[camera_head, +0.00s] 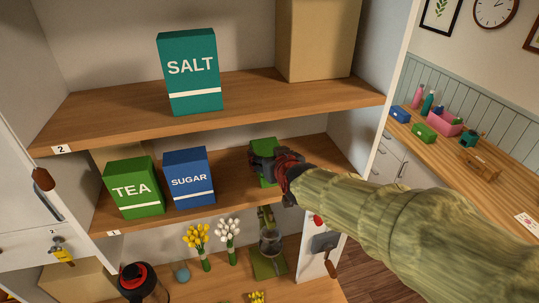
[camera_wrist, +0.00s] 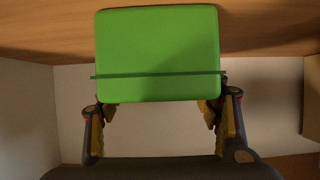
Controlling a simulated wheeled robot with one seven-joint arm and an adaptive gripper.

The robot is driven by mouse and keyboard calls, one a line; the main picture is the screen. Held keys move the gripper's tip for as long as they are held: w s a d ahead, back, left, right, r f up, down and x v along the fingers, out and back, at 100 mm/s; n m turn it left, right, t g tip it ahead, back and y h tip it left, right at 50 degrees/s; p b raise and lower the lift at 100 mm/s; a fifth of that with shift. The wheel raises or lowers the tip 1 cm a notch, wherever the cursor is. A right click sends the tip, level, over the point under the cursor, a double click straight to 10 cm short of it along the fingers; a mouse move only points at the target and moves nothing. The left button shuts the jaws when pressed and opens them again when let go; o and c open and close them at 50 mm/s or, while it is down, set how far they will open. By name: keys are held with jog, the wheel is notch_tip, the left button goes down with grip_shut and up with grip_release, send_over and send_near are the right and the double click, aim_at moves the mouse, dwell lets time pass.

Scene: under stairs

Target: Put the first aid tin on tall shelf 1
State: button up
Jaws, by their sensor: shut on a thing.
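The first aid tin is a plain green box with rounded corners and a dark seam; its upper part (camera_head: 263,146) shows just beyond my gripper (camera_head: 272,166) in the head view. In the wrist view the tin (camera_wrist: 158,45) fills the upper middle, between the fingers of my gripper (camera_wrist: 160,104). My gripper is shut on it. Tall shelf 1 (camera_head: 238,192) is the wooden board with label 1. The tin is in this shelf's bay, right of the sugar box. I cannot tell whether it touches the board. My forearm hides the shelf's right part.
A green tea box (camera_head: 132,188) and a blue sugar box (camera_head: 189,178) stand on the left of shelf 1. Shelf 2 (camera_head: 125,113) is above, with a salt box (camera_head: 190,72) and a tan box (camera_head: 315,38). A white side panel (camera_head: 358,125) bounds the right.

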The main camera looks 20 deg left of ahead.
jog(key=o, duration=1.7)
jog(key=shift+w+f, duration=0.15)
jog(key=shift+c, duration=0.2)
jog(key=o, duration=0.4)
jog(key=shift+c, duration=0.2)
jog(key=shift+s+d+r, duration=0.1)
jog(key=shift+s+r, duration=0.1)
jog(key=shift+r, duration=0.15)
jog(key=p+v, duration=0.2)
jog(key=v, duration=0.9)
jog(key=shift+s+d, duration=0.15)
jog(key=shift+s, duration=0.15)
